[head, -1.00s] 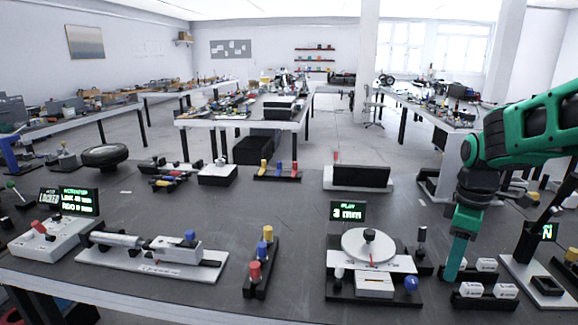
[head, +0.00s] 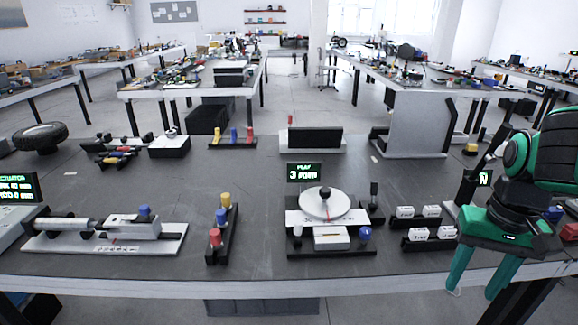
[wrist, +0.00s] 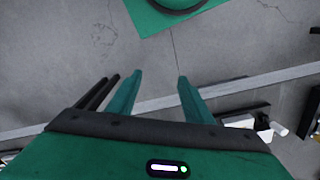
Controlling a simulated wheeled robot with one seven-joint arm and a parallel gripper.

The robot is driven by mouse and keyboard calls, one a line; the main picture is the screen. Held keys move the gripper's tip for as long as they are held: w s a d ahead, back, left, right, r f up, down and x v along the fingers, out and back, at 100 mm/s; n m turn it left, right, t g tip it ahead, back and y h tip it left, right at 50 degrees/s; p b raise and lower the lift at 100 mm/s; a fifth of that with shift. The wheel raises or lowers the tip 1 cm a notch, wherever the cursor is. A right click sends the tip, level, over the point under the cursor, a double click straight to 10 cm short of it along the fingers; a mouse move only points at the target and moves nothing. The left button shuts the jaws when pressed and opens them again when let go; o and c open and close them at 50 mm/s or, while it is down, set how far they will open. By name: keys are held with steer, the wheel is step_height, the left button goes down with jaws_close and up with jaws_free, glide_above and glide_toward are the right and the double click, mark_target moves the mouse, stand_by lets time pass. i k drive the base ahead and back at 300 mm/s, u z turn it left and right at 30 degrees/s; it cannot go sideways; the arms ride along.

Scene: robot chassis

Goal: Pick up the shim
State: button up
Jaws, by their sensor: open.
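Several small white labelled blocks, which look like the shims, sit in two short black racks right of the round dial fixture; one is the front left block (head: 418,233). Their labels are too small to read. My gripper (head: 473,294) is green, open and empty. Its fingers point down in front of the table's near edge, to the right of and nearer than the blocks. In the wrist view my open gripper (wrist: 160,78) has nothing between its fingers. A white piece with dark parts (wrist: 255,123) shows at the lower right there; I cannot tell whether it is a shim.
A grey upright panel (head: 418,125) stands behind. The table's front edge (head: 380,285) runs beside my gripper.

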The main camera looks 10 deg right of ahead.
mark_target(414, 234)
steer(key=z, duration=0.8)
